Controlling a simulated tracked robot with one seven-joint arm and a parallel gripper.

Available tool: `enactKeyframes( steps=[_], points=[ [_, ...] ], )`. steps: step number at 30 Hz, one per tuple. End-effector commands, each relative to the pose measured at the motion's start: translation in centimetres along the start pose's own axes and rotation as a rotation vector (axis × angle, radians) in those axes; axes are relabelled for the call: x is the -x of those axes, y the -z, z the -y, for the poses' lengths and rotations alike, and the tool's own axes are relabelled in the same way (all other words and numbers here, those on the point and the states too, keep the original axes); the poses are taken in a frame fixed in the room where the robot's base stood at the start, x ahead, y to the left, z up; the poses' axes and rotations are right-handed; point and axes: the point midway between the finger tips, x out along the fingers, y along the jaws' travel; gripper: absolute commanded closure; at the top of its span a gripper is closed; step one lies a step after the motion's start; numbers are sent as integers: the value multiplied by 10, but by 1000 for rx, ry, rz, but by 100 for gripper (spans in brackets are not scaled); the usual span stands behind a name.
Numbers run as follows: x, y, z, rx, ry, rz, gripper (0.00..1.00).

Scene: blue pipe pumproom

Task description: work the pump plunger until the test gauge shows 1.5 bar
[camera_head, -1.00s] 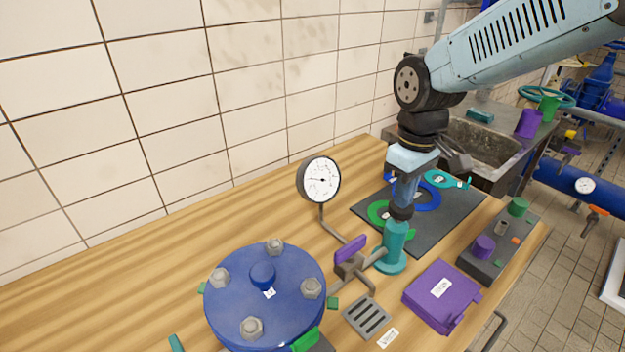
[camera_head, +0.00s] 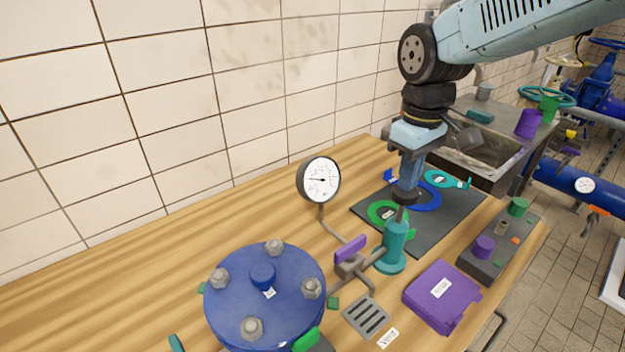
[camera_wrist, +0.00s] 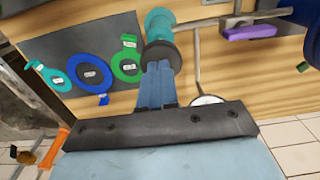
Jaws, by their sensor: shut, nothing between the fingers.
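The teal pump (camera_head: 394,246) stands on the wooden bench, with its grey rod drawn up and a dark knob (camera_head: 404,196) on top. My gripper (camera_head: 408,184) is shut and points down at the knob; its fingertips meet the knob's top in the picture. In the wrist view, the shut blue fingers (camera_wrist: 158,70) end at the dark knob (camera_wrist: 166,54), with the teal pump beyond. The round white test gauge (camera_head: 320,181) stands left of the pump. Its needle points left, but the scale is too small to read. A purple valve lever (camera_head: 350,248) sits between gauge and pump.
A blue bolted flange (camera_head: 264,300) stands front left. A purple box (camera_head: 441,296) and a grey control box (camera_head: 497,241) are right of the pump. A dark mat (camera_head: 455,215) with coloured rings lies behind it. A sink (camera_head: 480,160) is farther back.

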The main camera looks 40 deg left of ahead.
Motion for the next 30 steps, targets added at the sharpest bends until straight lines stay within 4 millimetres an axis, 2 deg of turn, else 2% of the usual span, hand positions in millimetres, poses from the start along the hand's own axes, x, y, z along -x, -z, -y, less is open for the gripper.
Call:
enactKeyframes(
  steps=[15,30],
  points=[
    [36,0,0,0,0,-1,100],
    [39,0,0,1,0,0,100]
  ],
)
